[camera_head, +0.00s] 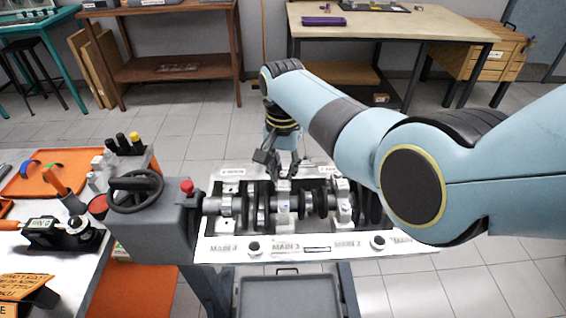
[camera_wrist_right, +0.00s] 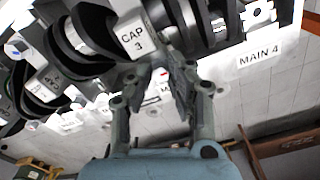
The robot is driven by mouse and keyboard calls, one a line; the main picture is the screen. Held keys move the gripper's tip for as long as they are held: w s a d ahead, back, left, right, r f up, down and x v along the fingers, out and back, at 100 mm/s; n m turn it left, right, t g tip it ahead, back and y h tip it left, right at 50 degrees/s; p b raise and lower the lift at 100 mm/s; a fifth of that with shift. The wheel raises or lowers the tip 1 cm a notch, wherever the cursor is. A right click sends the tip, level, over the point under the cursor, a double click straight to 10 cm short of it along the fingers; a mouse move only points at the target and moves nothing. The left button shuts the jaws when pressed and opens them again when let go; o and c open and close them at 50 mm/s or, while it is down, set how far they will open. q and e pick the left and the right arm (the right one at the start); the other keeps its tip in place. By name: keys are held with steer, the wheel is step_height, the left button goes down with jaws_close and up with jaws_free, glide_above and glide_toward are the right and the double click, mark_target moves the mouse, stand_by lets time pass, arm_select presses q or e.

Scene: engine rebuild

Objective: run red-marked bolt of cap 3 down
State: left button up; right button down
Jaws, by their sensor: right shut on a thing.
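Cap 3 (camera_wrist_right: 135,38), a white block labelled "CAP 3", sits across the dark crankshaft (camera_wrist_right: 95,25) in the right wrist view. In the head view cap 3 (camera_head: 284,203) is at the middle of the engine block (camera_head: 220,248). My right gripper (camera_head: 283,168) reaches down at the far end of cap 3. In the right wrist view its fingers (camera_wrist_right: 155,85) are at the cap's near end, shut on a bolt that they mostly hide. My left gripper is in neither view.
A grey stand with a handwheel (camera_head: 135,190) and a red knob (camera_head: 187,186) is left of the block. A bench with an orange tray (camera_head: 35,180) and tools is farther left. A grey tray (camera_head: 290,295) is below the block. My right arm covers the block's right end.

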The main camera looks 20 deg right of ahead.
mark_target(283, 174)
steer(key=shift+w+r, duration=0.1)
steer(key=c, duration=1.2)
jaws_free()
steer(key=shift+c, duration=0.2)
step_height(283, 174, up, 12)
